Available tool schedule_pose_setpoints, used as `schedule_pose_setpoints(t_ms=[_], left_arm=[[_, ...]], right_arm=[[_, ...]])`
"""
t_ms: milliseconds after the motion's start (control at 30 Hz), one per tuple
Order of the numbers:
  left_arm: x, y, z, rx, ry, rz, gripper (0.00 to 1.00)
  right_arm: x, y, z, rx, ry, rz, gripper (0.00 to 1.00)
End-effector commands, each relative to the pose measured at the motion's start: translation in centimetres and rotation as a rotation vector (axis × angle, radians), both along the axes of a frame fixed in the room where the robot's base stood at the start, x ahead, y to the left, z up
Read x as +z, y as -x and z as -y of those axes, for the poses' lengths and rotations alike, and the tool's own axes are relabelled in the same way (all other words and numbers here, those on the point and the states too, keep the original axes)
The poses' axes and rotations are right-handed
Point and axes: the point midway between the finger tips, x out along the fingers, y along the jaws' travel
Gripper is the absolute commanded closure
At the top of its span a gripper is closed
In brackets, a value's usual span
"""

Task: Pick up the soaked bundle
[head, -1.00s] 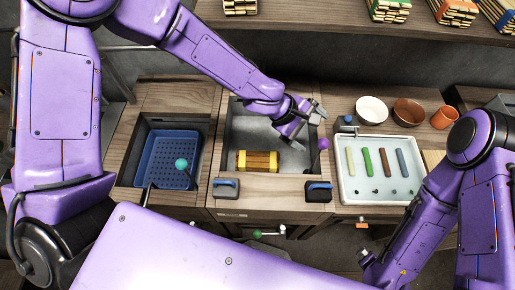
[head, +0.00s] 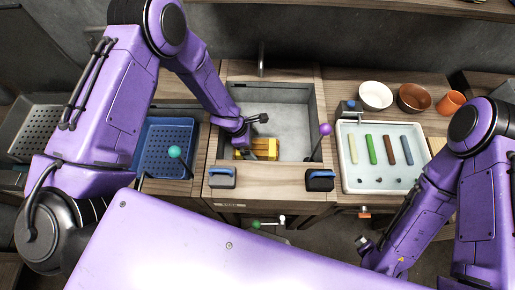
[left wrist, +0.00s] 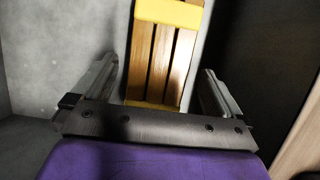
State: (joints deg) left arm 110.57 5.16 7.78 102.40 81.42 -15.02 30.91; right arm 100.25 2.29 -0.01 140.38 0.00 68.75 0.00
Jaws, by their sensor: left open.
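The soaked bundle (head: 264,148) is a set of wooden slats with yellow bands, lying on the floor of the grey basin (head: 295,128) near its front left. My left gripper (head: 252,124) is in the basin, just above the bundle, and hides part of it. In the left wrist view the bundle (left wrist: 165,55) lies between the two spread fingers of the left gripper (left wrist: 158,88), apart from both. The left gripper is open and empty. My right gripper (head: 365,244) is low in front of the counter, and its jaws do not show clearly.
A blue perforated basket (head: 155,155) is left of the basin. A purple-knobbed lever (head: 325,130) stands at the basin's right wall. Black and blue blocks (head: 320,180) sit on its front edge. A white tray (head: 350,183) with coloured bars, and bowls (head: 375,95), are to the right.

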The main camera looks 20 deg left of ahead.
Motion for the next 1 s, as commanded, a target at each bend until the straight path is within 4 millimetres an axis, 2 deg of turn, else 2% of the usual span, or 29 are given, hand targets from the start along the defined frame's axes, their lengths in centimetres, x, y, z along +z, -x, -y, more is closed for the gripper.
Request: schedule_pose_setpoints(t_ms=[67, 200, 433, 633, 667, 867, 1000], left_arm=[[-1.0, -0.1, 0.6, -0.003, -0.001, -0.002, 0.0], [-2.9, -0.5, 1.3, -0.005, 0.0, 0.0, 0.0], [-3.1, -0.6, 1.5, -0.005, 0.001, 0.001, 0.0], [-3.1, -0.6, 1.5, -0.006, 0.001, 0.002, 0.65], [-3.1, -0.6, 1.5, -0.006, 0.0, 0.002, 0.69], [-3.0, -0.6, 1.5, -0.006, 0.0, 0.002, 0.69], [-2.0, -0.7, 1.5, -0.004, 0.001, 0.004, 0.69]], right_arm=[[0.9, 0.0, 0.0, 0.0, 0.0, 0.0, 0.0], [1.0, 0.0, 0.0, 0.0, 0.0, 0.0, 0.0], [1.0, 0.0, 0.0, 0.0, 0.0, 0.0, 0.0], [0.9, 0.0, 0.0, 0.0, 0.0, 0.0, 0.0], [1.0, 0.0, 0.0, 0.0, 0.0, 0.0, 0.0], [0.9, 0.0, 0.0, 0.0, 0.0, 0.0, 0.0], [0.8, 0.0, 0.0, 0.0, 0.0, 0.0, 0.0]])
